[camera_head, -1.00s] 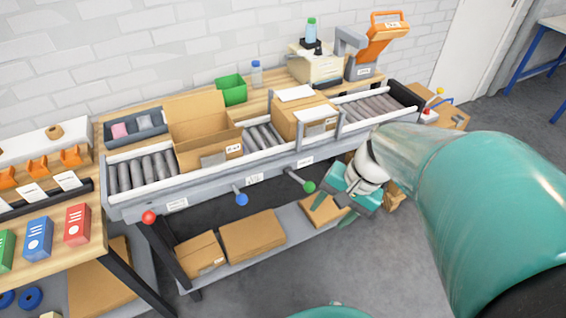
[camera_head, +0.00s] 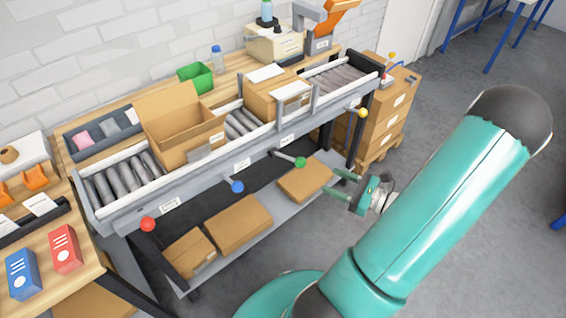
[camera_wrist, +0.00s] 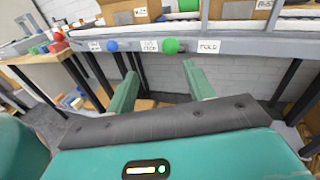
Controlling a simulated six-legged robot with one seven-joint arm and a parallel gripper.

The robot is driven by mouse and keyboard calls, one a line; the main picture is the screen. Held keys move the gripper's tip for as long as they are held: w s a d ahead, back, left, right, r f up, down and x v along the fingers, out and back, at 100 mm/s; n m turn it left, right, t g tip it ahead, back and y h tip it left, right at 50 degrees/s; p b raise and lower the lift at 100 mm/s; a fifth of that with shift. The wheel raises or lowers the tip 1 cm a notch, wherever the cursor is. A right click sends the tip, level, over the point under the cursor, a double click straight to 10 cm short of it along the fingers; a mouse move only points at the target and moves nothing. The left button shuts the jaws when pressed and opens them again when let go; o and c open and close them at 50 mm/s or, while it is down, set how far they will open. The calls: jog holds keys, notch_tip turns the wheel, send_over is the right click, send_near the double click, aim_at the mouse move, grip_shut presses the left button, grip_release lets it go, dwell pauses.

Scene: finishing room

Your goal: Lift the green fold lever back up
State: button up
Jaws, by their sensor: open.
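The green fold lever (camera_head: 300,162) sticks out from the front rail of the conveyor bench, its rod short and its round green knob at the outer end. The knob (camera_wrist: 170,46) faces me in the wrist view, left of a label reading FOLD (camera_wrist: 209,47). My gripper (camera_head: 332,182) is open and empty, to the right of the knob and apart from it. In the wrist view the two teal fingers of my gripper (camera_wrist: 160,70) point toward the rail, with the knob beyond and slightly above the fingertips.
A blue knob (camera_head: 237,187) and a red knob (camera_head: 148,224) stand left along the rail (camera_head: 210,189); a yellow knob (camera_head: 362,112) is at right. Cartons (camera_head: 305,179) lie on the lower shelf. Stacked boxes (camera_head: 388,110) stand at right. The floor before the bench is clear.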

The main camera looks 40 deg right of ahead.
aim_at(301, 162)
jog(key=shift+m+t+h, duration=0.4)
jog(key=shift+m+h, duration=0.2)
jog(key=x, duration=0.8)
jog(key=d+f+x, duration=0.1)
jog(key=x, duration=0.3)
jog(key=shift+w+a, duration=0.1)
jog(key=shift+w, duration=0.4)
jog(key=shift+r, duration=0.1)
grip_shut()
